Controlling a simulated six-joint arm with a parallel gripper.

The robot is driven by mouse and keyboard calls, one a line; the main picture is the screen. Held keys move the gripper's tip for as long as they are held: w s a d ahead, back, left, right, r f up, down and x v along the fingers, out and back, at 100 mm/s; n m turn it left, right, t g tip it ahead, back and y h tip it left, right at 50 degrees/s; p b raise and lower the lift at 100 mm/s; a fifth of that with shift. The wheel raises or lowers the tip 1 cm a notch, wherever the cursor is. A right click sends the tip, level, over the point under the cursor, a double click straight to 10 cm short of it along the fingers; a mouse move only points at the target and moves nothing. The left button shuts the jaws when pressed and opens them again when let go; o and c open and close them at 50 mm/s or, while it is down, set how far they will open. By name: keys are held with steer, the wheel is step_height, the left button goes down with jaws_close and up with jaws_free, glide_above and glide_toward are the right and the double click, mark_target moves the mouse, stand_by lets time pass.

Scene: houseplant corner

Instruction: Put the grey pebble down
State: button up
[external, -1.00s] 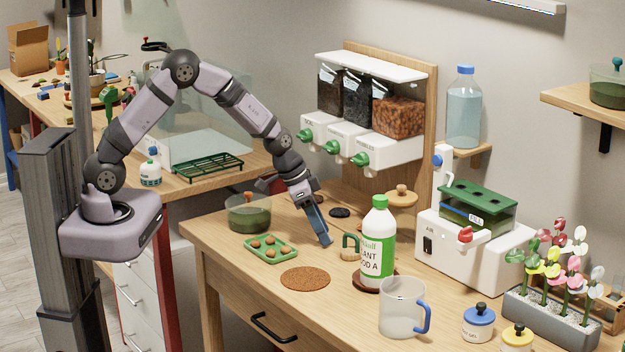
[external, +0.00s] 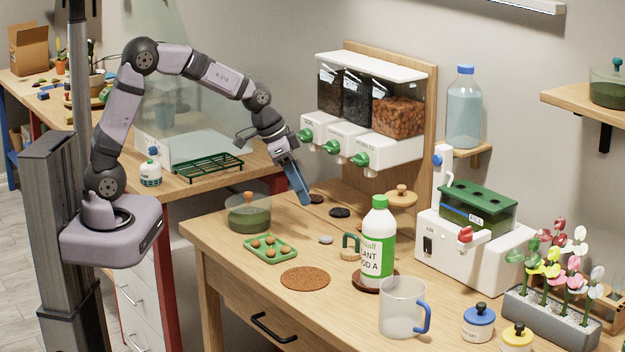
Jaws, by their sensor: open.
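The grey pebble (external: 326,240) lies on the wooden table, between the green tray of brown balls and the green-handled item. It is small, flat and light grey. My gripper (external: 305,203) is open and empty, with blue fingers pointing down. It hangs above the table, up and to the left of the pebble and apart from it.
The green tray (external: 270,249) and a round cork mat (external: 305,278) are in front. A green-labelled bottle (external: 377,245), a green-handled item (external: 351,247) and a clear jug (external: 401,307) stand to the right. A lidded green bowl (external: 249,213) is to the left. Dark stones (external: 340,212) lie behind.

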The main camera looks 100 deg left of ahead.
steer(key=s+d+f+m+g+h, duration=0.1)
steer(key=s+d+f, duration=0.1)
steer(key=s+d, duration=0.35)
steer(key=s+d+f+g, duration=0.1)
steer(key=s+d, duration=0.1)
steer(key=d, duration=0.6)
steer(key=s+d+f+g, duration=0.1)
steer(key=s+d, duration=0.1)
steer(key=s, duration=0.2)
steer(key=s+d+f+g, duration=0.1)
steer(key=s+d+f, duration=0.1)
steer(key=s, duration=0.3)
steer(key=s+d+f+m, duration=0.1)
steer(key=s+d, duration=0.3)
steer(key=shift+s+f+g, duration=0.2)
steer(key=shift+f+g, duration=0.05)
steer(key=shift+g, duration=0.15)
